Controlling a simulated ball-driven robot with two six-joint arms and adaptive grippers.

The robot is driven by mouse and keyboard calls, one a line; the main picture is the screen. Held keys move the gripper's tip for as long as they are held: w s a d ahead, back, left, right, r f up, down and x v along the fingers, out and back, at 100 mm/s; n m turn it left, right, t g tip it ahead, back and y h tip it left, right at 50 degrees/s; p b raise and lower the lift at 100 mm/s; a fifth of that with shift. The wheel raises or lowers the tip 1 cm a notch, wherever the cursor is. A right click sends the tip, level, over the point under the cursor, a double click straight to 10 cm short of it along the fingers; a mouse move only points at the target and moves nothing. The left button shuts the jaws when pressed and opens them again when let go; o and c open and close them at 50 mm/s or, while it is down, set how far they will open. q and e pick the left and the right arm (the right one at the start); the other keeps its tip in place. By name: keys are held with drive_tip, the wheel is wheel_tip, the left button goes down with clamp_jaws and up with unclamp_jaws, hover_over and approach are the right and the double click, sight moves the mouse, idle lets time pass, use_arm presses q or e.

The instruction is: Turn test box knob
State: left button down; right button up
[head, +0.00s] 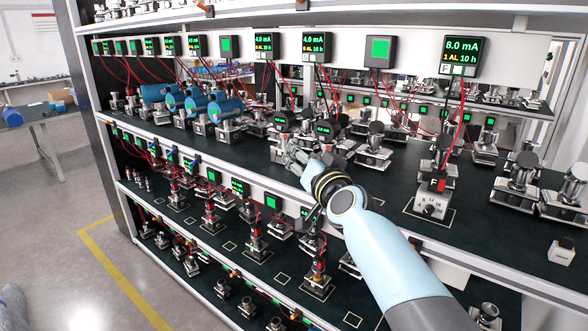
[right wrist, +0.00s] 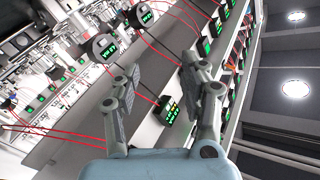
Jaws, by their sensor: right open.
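The test box cannot be made out in that view. My left gripper is out of view.
Several transmitters, including blue cylindrical ones (head: 200,108), stand behind and left of my right gripper. Displays (head: 464,57) with hanging red wires line the rail above. A small white block (head: 561,251) sits at the shelf's right. The shelf surface around the test box is partly clear.

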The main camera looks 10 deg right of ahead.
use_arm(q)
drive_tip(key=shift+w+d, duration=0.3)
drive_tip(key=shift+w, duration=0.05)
use_arm(e)
drive_tip(key=f+n+g, duration=0.1)
drive_tip(key=n, duration=0.1)
drive_tip(key=a+f+n+y, duration=0.1)
drive_tip(key=n, duration=0.2)
drive_tip(key=w+f+n+g, duration=0.1)
drive_tip(key=n, duration=0.2)
drive_tip(key=shift+a+f+g, duration=0.15)
drive_tip(key=shift+a+g, duration=0.15)
